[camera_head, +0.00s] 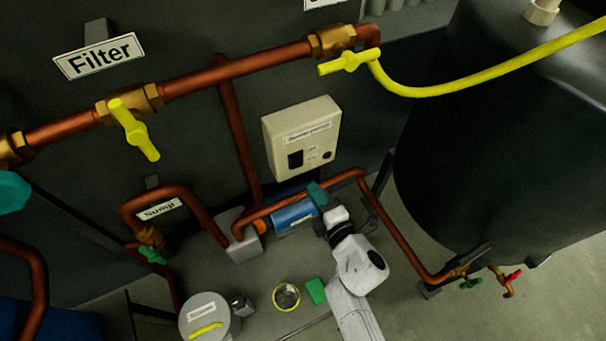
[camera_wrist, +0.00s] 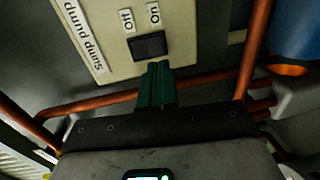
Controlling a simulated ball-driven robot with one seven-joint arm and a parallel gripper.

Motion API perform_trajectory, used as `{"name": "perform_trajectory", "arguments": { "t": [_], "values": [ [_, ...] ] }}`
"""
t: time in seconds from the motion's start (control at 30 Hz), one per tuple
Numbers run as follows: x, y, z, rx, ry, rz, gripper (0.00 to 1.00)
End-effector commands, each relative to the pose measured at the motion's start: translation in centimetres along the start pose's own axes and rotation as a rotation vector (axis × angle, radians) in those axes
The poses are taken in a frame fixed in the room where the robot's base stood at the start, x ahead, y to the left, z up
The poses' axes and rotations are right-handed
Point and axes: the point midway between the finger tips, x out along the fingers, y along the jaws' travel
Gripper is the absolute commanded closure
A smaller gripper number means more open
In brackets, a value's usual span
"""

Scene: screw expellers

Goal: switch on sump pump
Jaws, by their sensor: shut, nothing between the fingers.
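The cream sump pump control box (camera_head: 285,127) is on the dark wall in the head view; its face (camera_wrist: 95,25) fills the top of the wrist view. Its black rocker switch (camera_head: 295,158) sits low on the face, and it also shows in the wrist view (camera_wrist: 147,44). My gripper (camera_head: 316,190) is just below the box in the head view. Its green fingers (camera_wrist: 157,72) are shut and empty, with tips at the switch's near edge in the wrist view. I cannot tell whether they touch it or which way the switch is set.
A blue pump (camera_head: 293,216) and copper pipes (camera_head: 325,184) are close to my gripper. A large dark tank (camera_head: 500,130) stands at the right. A yellow-rimmed cup (camera_head: 286,297), a green block (camera_head: 315,291) and a grey canister (camera_head: 208,322) are below.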

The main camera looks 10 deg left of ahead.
Motion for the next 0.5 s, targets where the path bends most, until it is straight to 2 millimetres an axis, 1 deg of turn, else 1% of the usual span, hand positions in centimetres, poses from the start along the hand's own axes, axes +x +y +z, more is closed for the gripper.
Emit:
{"name": "perform_trajectory", "arguments": {
  "t": [0.03,0.2,0.3,0.4,0.5],
  "values": [
    [1.2,-0.1,-0.1,-0.003,0.002,0.002,1.0],
    [4.2,-0.1,-0.1,-0.002,0.003,0.002,1.0],
    [5.4,-0.1,-0.1,-0.001,0.001,0.001,1.0],
    [6.3,-0.1,-0.1,-0.002,0.002,0.0,1.0],
    [6.7,0.0,0.0,-0.001,0.001,0.0,1.0]
  ]
}}
